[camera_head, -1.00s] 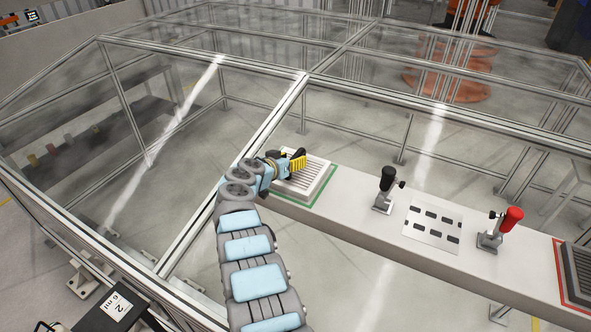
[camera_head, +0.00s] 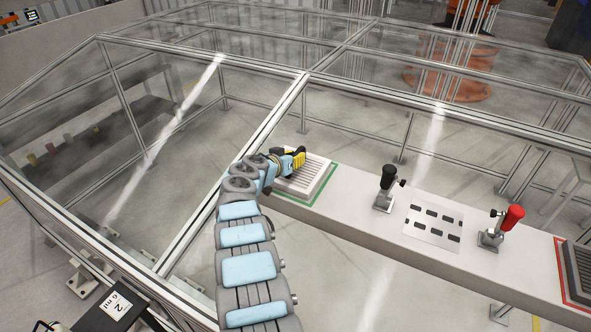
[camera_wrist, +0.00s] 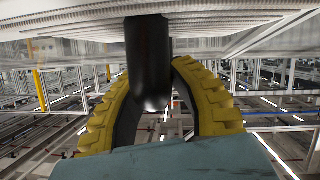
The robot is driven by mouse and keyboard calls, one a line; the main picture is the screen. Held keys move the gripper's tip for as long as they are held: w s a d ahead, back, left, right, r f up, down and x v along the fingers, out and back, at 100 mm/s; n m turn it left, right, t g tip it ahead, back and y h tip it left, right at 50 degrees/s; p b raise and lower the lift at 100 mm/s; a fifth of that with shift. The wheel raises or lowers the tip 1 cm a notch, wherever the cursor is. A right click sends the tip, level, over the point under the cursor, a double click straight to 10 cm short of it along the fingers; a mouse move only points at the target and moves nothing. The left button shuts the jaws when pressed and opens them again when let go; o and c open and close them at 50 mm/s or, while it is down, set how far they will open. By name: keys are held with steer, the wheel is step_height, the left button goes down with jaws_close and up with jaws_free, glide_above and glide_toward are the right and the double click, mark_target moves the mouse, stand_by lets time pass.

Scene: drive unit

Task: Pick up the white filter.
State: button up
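The white filter (camera_head: 310,185) is a ribbed rectangular block on the green-bordered spot at the left end of the white bench. My gripper (camera_head: 299,159), with yellow fingers, is at the filter's far left part and covers some of it. In the wrist view, the white ribbed filter (camera_wrist: 235,18) fills the top. A black rounded bar (camera_wrist: 148,60), apparently a handle, extends down from it between my yellow fingers (camera_wrist: 152,80). The fingers bend in on both sides of the bar. The bar hides where their tips end, so a firm hold cannot be confirmed.
Along the bench (camera_head: 350,215) stand a black-handled clamp (camera_head: 386,188), a plate with black slots (camera_head: 433,226) and a red-handled clamp (camera_head: 502,228). A dark ribbed block (camera_head: 581,274) sits in a red border at the right end. Framed glass panels stand around the bench.

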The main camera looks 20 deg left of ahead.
mark_target(296, 154)
jaws_close()
steer(key=shift+d+r, duration=0.15)
steer(key=shift+r, duration=0.35)
step_height(296, 154, up, 2)
steer(key=shift+b, duration=0.7)
steer(key=shift+s+d+r, duration=0.25)
steer(key=shift+s+r, duration=0.1)
steer(key=shift+r, duration=0.25)
steer(key=shift+s+d+r, duration=0.2)
steer(key=shift+s+r, duration=0.1)
steer(key=shift+r, duration=0.25)
steer(key=s+d+r+b, duration=0.4)
steer(key=s+d+r, duration=0.2)
steer(key=s, duration=0.4)
steer(key=shift+s+d+r, duration=0.15)
steer(key=shift+d+r, duration=0.25)
steer(key=shift+r, duration=0.5)
